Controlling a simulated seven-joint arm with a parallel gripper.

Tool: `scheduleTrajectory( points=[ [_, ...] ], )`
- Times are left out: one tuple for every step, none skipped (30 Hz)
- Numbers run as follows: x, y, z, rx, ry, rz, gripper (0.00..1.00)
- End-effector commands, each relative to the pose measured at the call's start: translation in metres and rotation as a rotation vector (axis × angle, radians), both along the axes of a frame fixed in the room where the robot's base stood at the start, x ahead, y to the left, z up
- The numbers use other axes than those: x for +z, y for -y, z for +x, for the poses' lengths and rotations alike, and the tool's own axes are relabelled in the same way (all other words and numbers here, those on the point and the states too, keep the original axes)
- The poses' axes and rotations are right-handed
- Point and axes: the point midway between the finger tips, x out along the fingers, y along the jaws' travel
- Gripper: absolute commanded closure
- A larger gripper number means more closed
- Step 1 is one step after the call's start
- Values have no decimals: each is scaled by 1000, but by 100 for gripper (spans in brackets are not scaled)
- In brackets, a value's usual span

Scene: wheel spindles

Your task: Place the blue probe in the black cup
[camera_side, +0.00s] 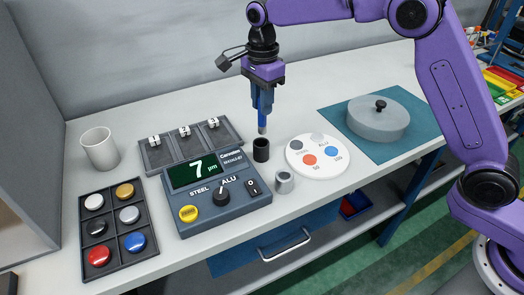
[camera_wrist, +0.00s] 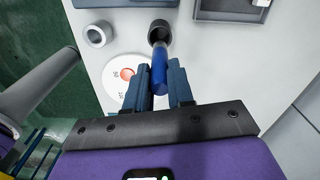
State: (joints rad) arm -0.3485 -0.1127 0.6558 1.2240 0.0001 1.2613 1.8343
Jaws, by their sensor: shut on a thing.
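My gripper (camera_side: 263,100) is shut on the blue probe and holds it close to upright, tip down. The blue probe (camera_side: 262,123) has a grey lower end. The black cup (camera_side: 261,151) stands on the table just below the tip. In the side view the tip is a little above the cup's rim, with a small gap. In the wrist view the probe (camera_wrist: 159,66) extends out from between the fingers (camera_wrist: 162,82), and its far end overlaps the near rim of the black cup (camera_wrist: 158,27). The probe's upper part is hidden by the fingers.
A small grey cup (camera_side: 284,182) and a white disc with coloured spots (camera_side: 315,157) stand near the black cup. A gauge box (camera_side: 215,190) is to its left. A round lidded grey pot (camera_side: 378,121) sits on a teal mat at right.

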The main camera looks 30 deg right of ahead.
Motion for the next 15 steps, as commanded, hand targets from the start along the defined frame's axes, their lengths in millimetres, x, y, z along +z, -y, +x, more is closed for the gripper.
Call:
scheduleTrajectory(
  points=[
    [-6,-3,0,1,-2,-1,100],
    [-9,-4,-1,0,-3,-2,100],
    [-16,-4,-1,0,-4,-2,100],
    [-20,-4,-1,0,-4,-2,100],
    [-24,-4,-1,-1,-4,-2,100],
    [-29,-3,-1,-1,-3,-2,100],
    [-32,-3,-1,-1,-4,-2,100],
    [-35,-3,-1,-1,-3,-2,100],
    [-37,-4,0,-1,-1,0,100],
    [-39,-4,0,-1,-1,0,100],
    [-42,-3,-1,-1,-2,-1,100],
    [-47,-3,-1,0,-3,-2,100],
    [-52,-3,-1,0,-4,-2,100],
    [-56,-3,-1,0,-5,-2,100],
    [-62,-4,-1,0,-3,-2,100]
  ],
)
